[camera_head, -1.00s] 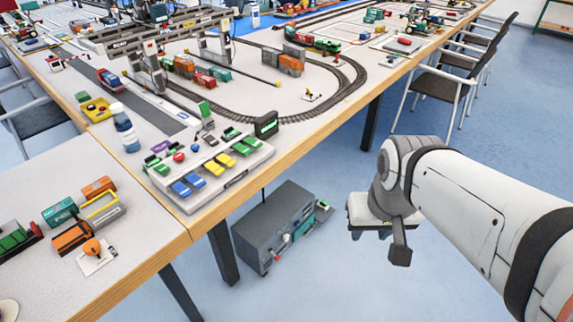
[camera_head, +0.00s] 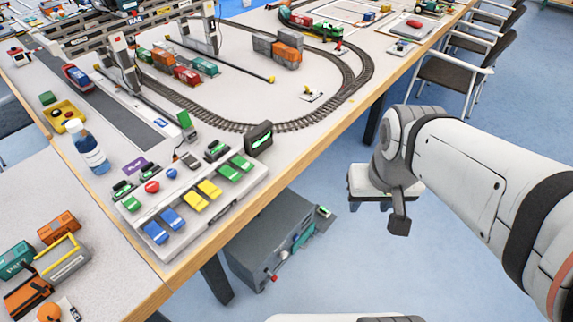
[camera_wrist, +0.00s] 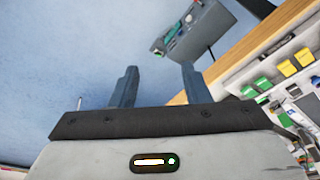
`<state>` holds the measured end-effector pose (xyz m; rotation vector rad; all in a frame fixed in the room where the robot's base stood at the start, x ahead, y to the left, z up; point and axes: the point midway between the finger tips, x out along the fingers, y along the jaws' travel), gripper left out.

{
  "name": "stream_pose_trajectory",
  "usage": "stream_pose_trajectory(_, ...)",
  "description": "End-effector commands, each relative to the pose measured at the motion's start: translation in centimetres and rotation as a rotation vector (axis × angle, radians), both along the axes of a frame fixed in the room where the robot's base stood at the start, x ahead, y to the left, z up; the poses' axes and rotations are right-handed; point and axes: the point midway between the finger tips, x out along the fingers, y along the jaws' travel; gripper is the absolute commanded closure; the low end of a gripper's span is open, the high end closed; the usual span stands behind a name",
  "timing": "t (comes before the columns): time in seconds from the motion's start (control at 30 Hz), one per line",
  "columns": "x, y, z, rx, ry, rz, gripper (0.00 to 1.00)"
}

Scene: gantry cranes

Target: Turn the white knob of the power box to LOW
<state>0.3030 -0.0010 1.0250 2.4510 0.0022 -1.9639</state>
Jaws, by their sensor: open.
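The power box (camera_head: 262,238) is a grey case on the floor under the table's front edge. A small red part and a lighter knob-like part show low on its front, but the knob's setting is too small to read. The box also shows in the wrist view (camera_wrist: 208,32), top centre, tilted and far off. My gripper (camera_wrist: 158,68) is open and empty in the wrist view, its two dark fingers apart and well short of the box. In the head view my arm hangs to the right of the box, apart from it.
The table (camera_head: 200,270) overhangs the box, with a table leg (camera_head: 217,284) to its left. A control panel (camera_head: 190,200) with coloured switches sits on the table above. Chairs (camera_head: 455,75) stand at the upper right.

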Motion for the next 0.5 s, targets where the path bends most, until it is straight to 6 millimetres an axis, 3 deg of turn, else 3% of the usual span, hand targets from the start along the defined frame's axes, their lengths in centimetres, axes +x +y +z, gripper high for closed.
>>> stream_pose_trajectory(0.17,0.7,0.8,-3.1,0.07,0.091,-0.053,0.43)
stream_pose_trajectory(0.5,4.9,6.9,-15.2,0.43,0.505,-0.295,0.43)
